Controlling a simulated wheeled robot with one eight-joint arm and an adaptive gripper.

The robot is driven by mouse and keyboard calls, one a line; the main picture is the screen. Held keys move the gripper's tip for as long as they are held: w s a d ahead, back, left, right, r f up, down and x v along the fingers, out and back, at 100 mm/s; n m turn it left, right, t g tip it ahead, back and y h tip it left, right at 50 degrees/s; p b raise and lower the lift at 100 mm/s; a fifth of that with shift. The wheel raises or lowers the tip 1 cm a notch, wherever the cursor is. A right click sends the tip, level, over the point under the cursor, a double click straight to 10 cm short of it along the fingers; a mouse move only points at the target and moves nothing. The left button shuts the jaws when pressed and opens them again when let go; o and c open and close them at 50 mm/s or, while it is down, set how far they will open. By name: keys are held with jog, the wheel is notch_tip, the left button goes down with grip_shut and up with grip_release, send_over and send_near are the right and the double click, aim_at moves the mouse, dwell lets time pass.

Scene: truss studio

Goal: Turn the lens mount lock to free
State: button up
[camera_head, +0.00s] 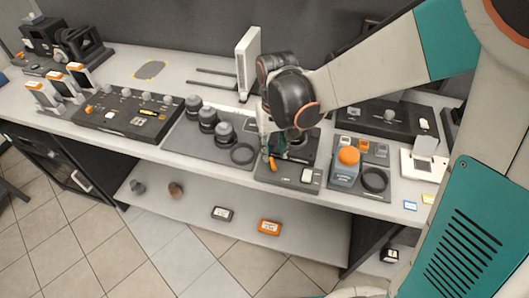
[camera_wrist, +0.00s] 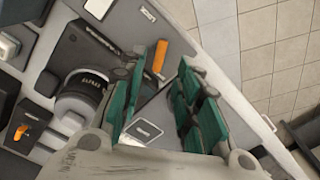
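The lens mount lock shows as an orange lever (camera_head: 272,164) on a dark mount plate (camera_head: 290,181) near the counter's front edge. In the wrist view the orange lever (camera_wrist: 160,56) lies between and just beyond the tips of my open gripper (camera_wrist: 160,72). I cannot tell whether a finger touches it. In the head view my gripper (camera_head: 267,144) points down over the plate and hides part of it. A dark lens with a pale ring (camera_wrist: 82,88) sits beside the lever, left of my fingers in the wrist view.
An orange-capped bottle (camera_head: 345,167) stands close on the right. A lower shelf (camera_head: 190,213) holds small items. Tiled floor lies beyond the counter edge.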

aim_at(273, 162)
notch_tip(273, 162, down, 7)
jog(key=b, duration=0.4)
jog(key=shift+r, duration=0.2)
grip_shut()
